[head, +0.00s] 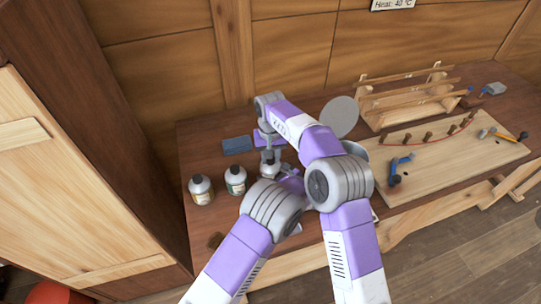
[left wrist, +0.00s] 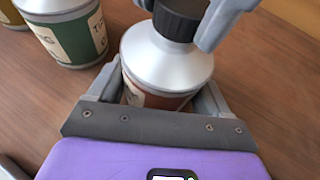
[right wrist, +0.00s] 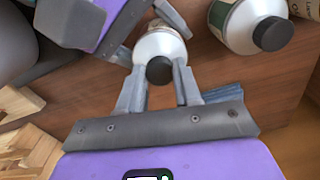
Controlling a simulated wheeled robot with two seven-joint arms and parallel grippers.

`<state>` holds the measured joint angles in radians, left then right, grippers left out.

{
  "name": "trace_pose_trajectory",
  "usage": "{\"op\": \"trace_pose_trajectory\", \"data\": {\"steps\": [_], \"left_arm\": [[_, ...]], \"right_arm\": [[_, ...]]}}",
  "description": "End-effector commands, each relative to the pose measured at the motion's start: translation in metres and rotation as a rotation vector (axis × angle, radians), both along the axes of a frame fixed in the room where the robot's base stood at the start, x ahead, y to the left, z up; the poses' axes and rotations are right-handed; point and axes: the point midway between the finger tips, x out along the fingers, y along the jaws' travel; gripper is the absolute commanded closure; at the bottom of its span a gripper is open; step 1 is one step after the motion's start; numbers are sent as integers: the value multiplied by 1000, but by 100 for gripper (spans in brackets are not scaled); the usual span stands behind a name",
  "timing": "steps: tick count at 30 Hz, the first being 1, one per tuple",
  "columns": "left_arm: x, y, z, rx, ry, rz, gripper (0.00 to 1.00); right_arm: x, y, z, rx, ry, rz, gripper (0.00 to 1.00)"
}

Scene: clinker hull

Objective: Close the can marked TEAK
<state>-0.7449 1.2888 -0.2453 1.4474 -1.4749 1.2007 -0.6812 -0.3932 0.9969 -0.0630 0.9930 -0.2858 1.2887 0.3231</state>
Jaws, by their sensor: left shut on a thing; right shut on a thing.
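A metal can (left wrist: 165,62) with a black cap (left wrist: 178,18) stands on the bench; its reddish-brown label is mostly hidden, so I cannot read its name. In the head view the can (head: 270,170) is the rightmost of three. My left gripper (left wrist: 160,88) is shut around the can's body, low down. My right gripper (right wrist: 158,72) comes from above and is shut on the cap, which sits at the can's neck. Whether the cap is fully seated I cannot tell.
A can with a green label (head: 235,180) and one with a tan label (head: 201,190) stand to the left. A blue block (head: 237,144) lies behind. A grey disc (head: 340,116), a wooden rack (head: 405,103) and a pegged board (head: 440,160) are to the right.

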Motion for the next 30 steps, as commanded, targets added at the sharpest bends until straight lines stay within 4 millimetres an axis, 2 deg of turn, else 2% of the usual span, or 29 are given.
{"op": "trace_pose_trajectory", "data": {"steps": [7,8,12,13,22,30], "left_arm": [[0,0,1,0,-1,0,100],[0,0,1,0,-1,0,100],[0,0,1,0,-1,0,100],[0,0,1,0,-1,0,100],[0,0,1,0,-1,0,100],[0,0,1,0,-1,0,100]], "right_arm": [[0,0,0,0,0,-3,100],[0,0,0,0,0,-3,65],[0,0,0,0,0,-2,44],[0,0,0,0,0,-2,41],[0,0,4,1,-1,-1,41],[1,0,37,1,-3,-1,41]]}}
